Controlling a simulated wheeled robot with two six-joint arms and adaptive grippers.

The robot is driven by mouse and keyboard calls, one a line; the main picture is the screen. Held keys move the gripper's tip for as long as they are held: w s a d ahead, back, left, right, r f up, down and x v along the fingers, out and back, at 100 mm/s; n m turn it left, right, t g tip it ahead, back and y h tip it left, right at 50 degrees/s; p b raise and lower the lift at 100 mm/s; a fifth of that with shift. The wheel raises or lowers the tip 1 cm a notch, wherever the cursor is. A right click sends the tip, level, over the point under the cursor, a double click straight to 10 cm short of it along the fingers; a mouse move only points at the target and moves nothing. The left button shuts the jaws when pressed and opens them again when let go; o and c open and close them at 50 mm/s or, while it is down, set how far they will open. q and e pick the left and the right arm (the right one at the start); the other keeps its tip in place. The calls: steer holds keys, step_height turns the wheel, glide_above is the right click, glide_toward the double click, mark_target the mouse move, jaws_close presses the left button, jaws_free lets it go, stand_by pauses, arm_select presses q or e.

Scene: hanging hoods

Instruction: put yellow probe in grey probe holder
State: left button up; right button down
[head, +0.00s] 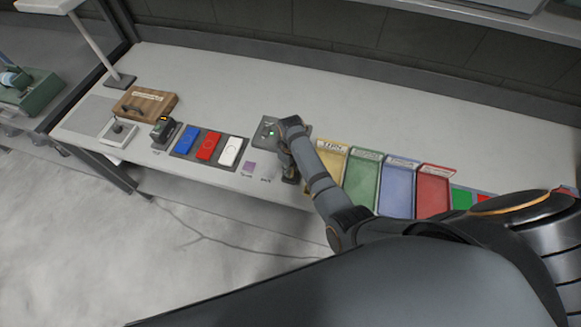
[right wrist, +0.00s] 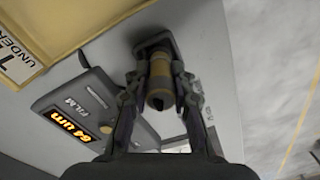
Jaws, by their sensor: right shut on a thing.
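The yellow probe (right wrist: 159,68), a dark cylinder with a tan-yellow band, is between the fingers of my right gripper (right wrist: 160,88) in the right wrist view. The gripper is shut on it. The far end of the probe meets a dark grey holder (right wrist: 146,45) on the bench; I cannot tell whether it is inside it or just over it. In the head view my right gripper (head: 289,172) is low over the bench, left of the yellow tray, and hides the probe. My left gripper is not in view.
A grey film gauge (right wrist: 82,108) reading 64 um lies beside the holder. The yellow tray (head: 330,163) is close to my right gripper, with green (head: 361,178), blue and red trays beyond. Blue, red and white blocks lie on a dark mat (head: 187,141) to the left. The back of the bench is clear.

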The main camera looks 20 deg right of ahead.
steer(key=shift+f, duration=0.45)
steer(key=c, duration=1.1)
jaws_free()
steer(key=shift+o, duration=0.2)
step_height(320, 180, up, 12)
